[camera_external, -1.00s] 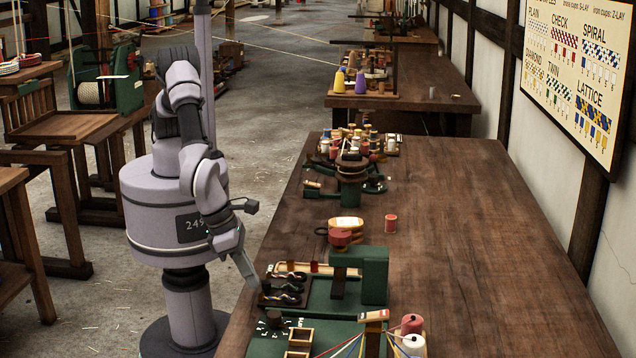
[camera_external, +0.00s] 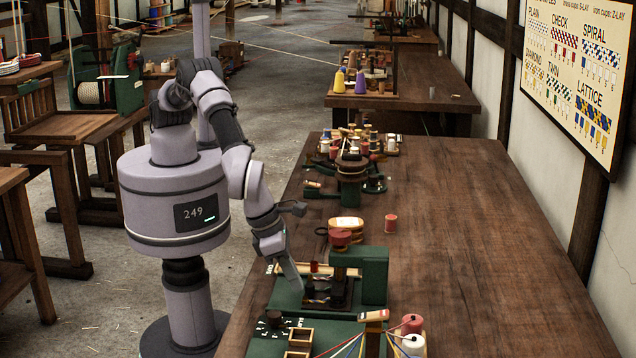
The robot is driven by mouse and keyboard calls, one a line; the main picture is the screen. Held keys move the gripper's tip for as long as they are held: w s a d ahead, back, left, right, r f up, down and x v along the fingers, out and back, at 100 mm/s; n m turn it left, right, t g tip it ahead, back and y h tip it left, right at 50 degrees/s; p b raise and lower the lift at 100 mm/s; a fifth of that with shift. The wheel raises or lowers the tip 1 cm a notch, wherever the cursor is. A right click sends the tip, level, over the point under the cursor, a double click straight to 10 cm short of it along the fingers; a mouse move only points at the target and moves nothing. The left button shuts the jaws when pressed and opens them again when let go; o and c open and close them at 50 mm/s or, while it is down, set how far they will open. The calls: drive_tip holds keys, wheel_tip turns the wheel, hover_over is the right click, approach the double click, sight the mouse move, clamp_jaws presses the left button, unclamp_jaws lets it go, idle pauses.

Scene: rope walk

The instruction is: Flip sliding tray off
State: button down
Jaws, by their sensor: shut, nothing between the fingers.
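The sliding tray (camera_external: 329,303) is a small dark tray with several dark braided pieces on it. It sits on the green base plate (camera_external: 285,299) at the near left of the long bench, partly under the overhanging arm of the green stand (camera_external: 373,278). A dark red knob or weight (camera_external: 340,237) tops that stand. My gripper (camera_external: 297,287) is shut and empty, reaching down at the tray's left side. Its tip is at or very close to the tray's left edge; I cannot tell whether they touch.
Small wooden boxes (camera_external: 299,338) and a block with coloured threads (camera_external: 374,316) stand in front. White and red spools (camera_external: 413,343) are beside them. The right side of the bench (camera_external: 490,260) is clear.

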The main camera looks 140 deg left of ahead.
drive_tip(key=shift+w+a+r, duration=0.15)
drive_tip(key=s+d, duration=0.2)
drive_tip(key=d, duration=0.1)
drive_tip(key=shift+s+d, duration=0.1)
drive_tip(key=shift+s, duration=0.05)
drive_tip(key=p+v, duration=0.3)
drive_tip(key=v, duration=0.7)
drive_tip(key=shift+s+d, duration=0.15)
